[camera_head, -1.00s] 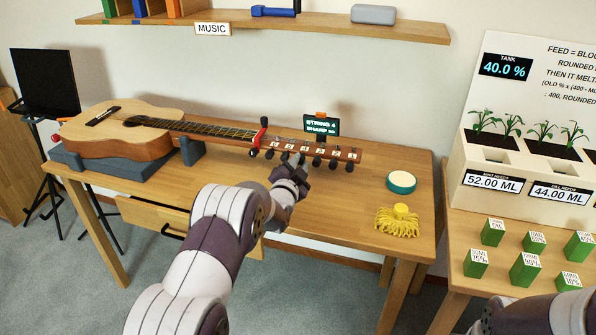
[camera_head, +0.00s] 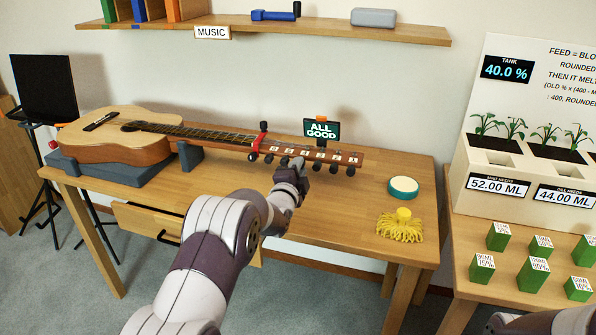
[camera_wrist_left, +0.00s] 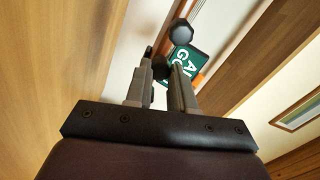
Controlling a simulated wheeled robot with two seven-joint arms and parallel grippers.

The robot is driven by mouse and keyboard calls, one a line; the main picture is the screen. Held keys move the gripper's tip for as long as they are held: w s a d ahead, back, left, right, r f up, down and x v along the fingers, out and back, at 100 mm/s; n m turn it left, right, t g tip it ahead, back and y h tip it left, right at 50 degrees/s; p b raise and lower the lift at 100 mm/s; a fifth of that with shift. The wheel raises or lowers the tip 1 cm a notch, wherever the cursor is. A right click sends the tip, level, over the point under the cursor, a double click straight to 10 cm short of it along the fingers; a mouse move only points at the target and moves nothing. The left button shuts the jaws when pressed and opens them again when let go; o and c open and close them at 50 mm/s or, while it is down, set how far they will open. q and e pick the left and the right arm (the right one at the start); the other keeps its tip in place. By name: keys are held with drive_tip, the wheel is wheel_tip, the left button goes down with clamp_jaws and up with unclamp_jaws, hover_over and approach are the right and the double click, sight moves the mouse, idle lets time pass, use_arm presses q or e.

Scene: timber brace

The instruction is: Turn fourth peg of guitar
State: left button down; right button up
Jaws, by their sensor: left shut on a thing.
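The guitar (camera_head: 118,140) lies on its back on the table, its headstock (camera_head: 348,158) to the right with numbered white labels and dark pegs. A tuner display (camera_head: 321,132) behind the headstock reads "ALL GOOD". My left gripper (camera_head: 291,166) is at the front edge of the headstock, shut on a dark tuning peg. In the left wrist view its fingers (camera_wrist_left: 162,70) close around one dark peg knob, and another peg knob (camera_wrist_left: 180,32) stands just beyond them. The gripper hides part of the peg row, so the held peg's number cannot be read. My right gripper is out of view.
A dark grey cradle (camera_head: 110,170) supports the guitar body, and a red capo-like clip (camera_head: 261,136) sits on the neck. A teal round tin (camera_head: 403,188) and a yellow tufted object (camera_head: 401,226) lie to the right. Planters (camera_head: 520,165) stand at far right.

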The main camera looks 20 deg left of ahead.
use_arm(q)
drive_tip(key=c, duration=1.2)
unclamp_jaws()
drive_tip(key=shift+c, duration=0.2)
drive_tip(key=s+p, duration=0.1)
drive_tip(key=s, duration=1.1)
drive_tip(key=shift+s, duration=0.4)
